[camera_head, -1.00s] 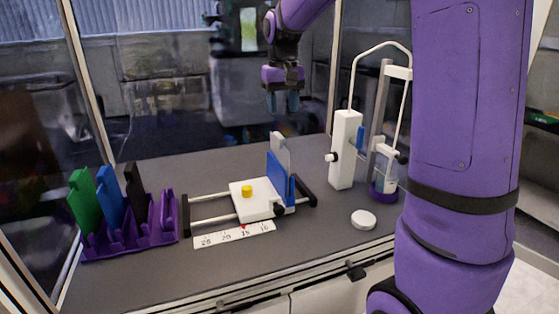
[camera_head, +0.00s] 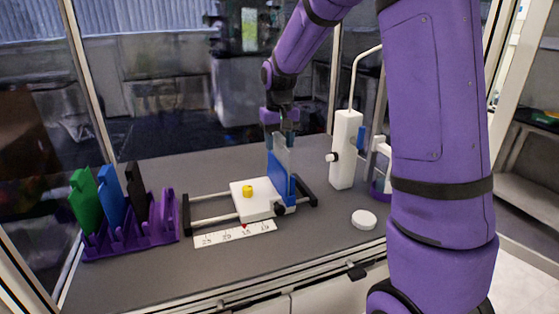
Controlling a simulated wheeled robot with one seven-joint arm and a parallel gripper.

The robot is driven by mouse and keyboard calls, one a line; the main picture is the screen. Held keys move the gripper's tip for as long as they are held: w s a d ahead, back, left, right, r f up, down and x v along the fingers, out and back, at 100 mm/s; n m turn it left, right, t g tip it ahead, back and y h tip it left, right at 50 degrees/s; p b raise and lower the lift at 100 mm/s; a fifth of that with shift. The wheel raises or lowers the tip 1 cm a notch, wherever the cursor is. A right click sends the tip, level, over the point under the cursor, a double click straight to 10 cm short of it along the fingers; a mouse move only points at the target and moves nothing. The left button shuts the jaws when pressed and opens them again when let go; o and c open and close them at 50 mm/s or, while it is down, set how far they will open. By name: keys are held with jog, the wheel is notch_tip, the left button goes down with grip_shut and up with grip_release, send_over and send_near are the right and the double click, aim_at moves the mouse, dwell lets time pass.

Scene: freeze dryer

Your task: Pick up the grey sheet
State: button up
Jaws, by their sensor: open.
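The grey sheet (camera_head: 281,152) stands upright behind the blue plate (camera_head: 281,178) on the white sliding block (camera_head: 254,202). Only its upper part shows above the blue plate. My gripper (camera_head: 281,141) points down with its fingers at the top of the grey sheet. The fingers are open and overlap the sheet's top edge in this view. I cannot tell whether they touch it.
A purple rack (camera_head: 130,228) at the left holds green, blue and black plates. A white ruler (camera_head: 235,234) lies in front of the rails. A white dispenser (camera_head: 345,150) stands right of the sheet. A round white lid (camera_head: 363,219) lies on the grey bench.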

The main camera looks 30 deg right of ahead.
jog(key=shift+f, duration=0.25)
grip_shut()
jog(key=shift+r, duration=0.15)
notch_tip(320, 180, up, 30)
dwell(2.6)
jog(key=shift+f, duration=0.2)
